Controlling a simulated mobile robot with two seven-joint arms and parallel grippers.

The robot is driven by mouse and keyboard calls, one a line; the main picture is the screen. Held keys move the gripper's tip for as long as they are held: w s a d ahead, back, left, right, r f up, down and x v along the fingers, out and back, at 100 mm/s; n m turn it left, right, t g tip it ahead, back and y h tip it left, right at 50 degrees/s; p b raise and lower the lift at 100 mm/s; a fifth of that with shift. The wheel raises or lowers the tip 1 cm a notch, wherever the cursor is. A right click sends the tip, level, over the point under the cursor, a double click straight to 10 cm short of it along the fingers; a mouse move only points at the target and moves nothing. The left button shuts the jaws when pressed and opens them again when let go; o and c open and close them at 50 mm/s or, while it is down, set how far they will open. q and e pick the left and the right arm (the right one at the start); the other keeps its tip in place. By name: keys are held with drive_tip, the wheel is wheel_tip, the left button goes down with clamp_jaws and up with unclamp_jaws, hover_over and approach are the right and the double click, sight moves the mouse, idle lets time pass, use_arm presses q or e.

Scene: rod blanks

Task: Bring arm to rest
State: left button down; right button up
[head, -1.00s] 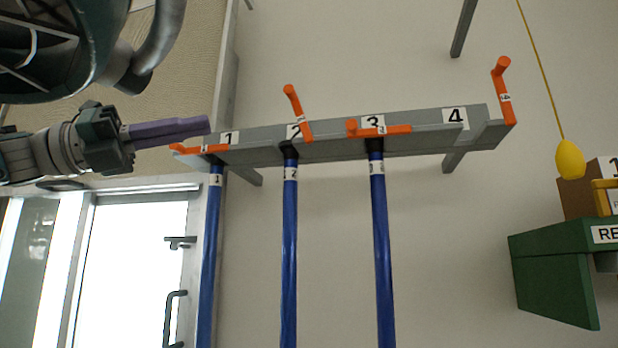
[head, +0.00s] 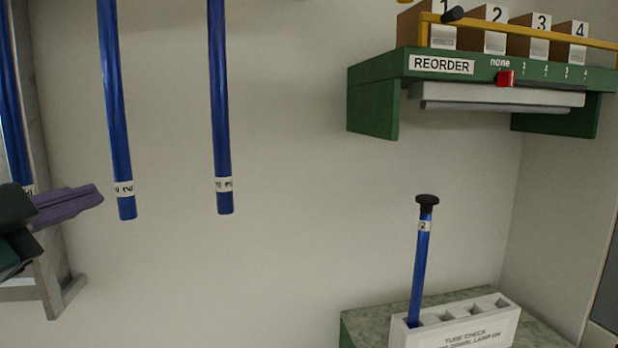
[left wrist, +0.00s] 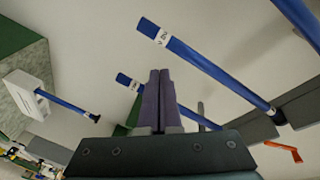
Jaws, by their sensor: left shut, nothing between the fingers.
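My left gripper (head: 68,204) is at the left edge of the head view, its purple fingers shut and empty, pointing right. It also shows in the left wrist view (left wrist: 159,92), fingers together with nothing between them. In the head view the fingers overlap the lower end of the leftmost hanging blue rod (head: 14,110); I cannot tell whether they touch. Two more blue rods hang to the right, a middle one (head: 115,100) and a right one (head: 220,100), both clear of the gripper in that view. My right gripper is not in view.
A green shelf marked REORDER (head: 375,95) is at upper right, with numbered boxes (head: 492,35) and a red slider (head: 506,78). Below it, a blue rod marked 2 (head: 421,265) stands in a white tube-check block (head: 470,330) on a counter. The middle wall is clear.

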use_arm(q)
drive_tip(key=s+d+f+n+g, duration=0.35)
drive_tip(key=s+f+g, duration=0.25)
drive_tip(key=s+f, duration=0.5)
drive_tip(key=s+d+f+n+g, duration=0.3)
drive_tip(key=s+f+n+g, duration=0.4)
drive_tip(key=s, duration=0.6)
drive_tip(key=s+d+m+g+p, duration=0.1)
drive_tip(key=s+p, duration=0.1)
drive_tip(key=s, duration=0.3)
wheel_tip(320, 180, up, 24)
drive_tip(key=w+p, duration=0.1)
drive_tip(key=p, duration=2.2)
drive_tip(key=shift+w+f, duration=0.15)
